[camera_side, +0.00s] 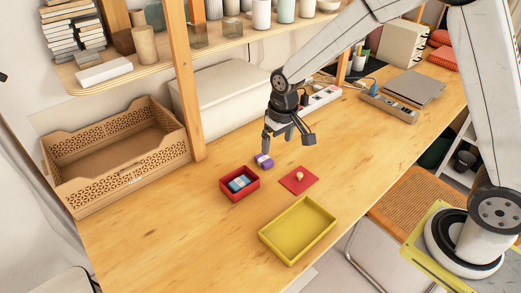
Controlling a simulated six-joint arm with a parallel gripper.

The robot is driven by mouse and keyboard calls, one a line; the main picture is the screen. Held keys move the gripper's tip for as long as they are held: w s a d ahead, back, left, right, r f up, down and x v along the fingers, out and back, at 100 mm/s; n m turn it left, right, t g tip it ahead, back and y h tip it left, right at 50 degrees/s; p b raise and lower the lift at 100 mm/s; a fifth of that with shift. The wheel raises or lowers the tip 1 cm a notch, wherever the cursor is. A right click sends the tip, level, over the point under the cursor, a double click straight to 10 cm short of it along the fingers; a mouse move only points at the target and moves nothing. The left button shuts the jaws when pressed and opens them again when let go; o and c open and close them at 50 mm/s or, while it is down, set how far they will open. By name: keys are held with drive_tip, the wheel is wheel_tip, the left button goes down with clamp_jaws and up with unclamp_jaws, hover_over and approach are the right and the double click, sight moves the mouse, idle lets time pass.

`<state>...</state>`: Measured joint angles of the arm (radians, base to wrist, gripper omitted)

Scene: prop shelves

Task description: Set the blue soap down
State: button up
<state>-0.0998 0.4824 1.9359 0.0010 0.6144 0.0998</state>
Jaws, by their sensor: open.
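The blue soap (239,183), a small blue block with a paler band, lies in a small red tray (240,195) on the wooden table. My gripper (287,144) is open above the table, behind and to the right of the red tray, apart from the blue soap. A purple block (263,160) with a pale band sits on the table just below its left finger; I cannot tell whether they touch.
A red mat (290,187) with a small beige object (299,176) lies right of the red tray. An empty yellow tray (297,232) stands near the front edge. A wooden post (184,80) and an openwork crate (120,160) are at left. The front-left table is clear.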

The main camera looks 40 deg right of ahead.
drive_tip(key=s+d+r+t, duration=0.1)
drive_tip(key=s+d, duration=0.3)
drive_tip(key=s, duration=1.1)
drive_tip(key=shift+s+d+r, duration=0.2)
drive_tip(key=shift+s+r, duration=0.15)
drive_tip(key=shift+r, duration=0.15)
